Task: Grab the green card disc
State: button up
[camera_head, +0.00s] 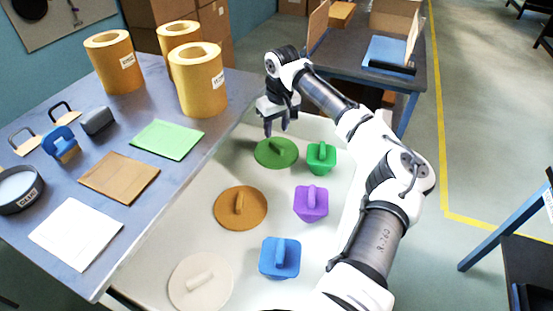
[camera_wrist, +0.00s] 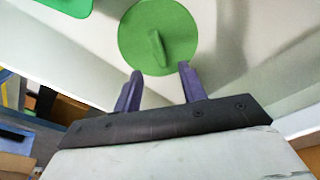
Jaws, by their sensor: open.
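The green card disc (camera_head: 276,153) is a flat round piece with a raised green grip bar across its middle. It lies on the white surface at the far end of the head view. In the wrist view the disc (camera_wrist: 150,30) is at the top centre, just beyond my fingertips, with its bar tilted. My gripper (camera_head: 275,128) is open and empty, above the far edge of the disc. In the wrist view its two purple fingers (camera_wrist: 158,72) stand apart near the disc's lower edge, with nothing between them.
A green block with a handle (camera_head: 320,158) sits just right of the disc. An orange disc (camera_head: 241,208), a purple block (camera_head: 311,203), a blue block (camera_head: 280,258) and a pale disc (camera_head: 201,282) lie nearer. A grey table (camera_head: 110,205) with kraft rolls (camera_head: 197,80) borders the left.

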aim_at(276, 145)
jog(key=shift+w+f+b, duration=0.15)
jog(key=shift+f+b, duration=2.9)
jog(key=shift+f, duration=0.2)
grip_shut()
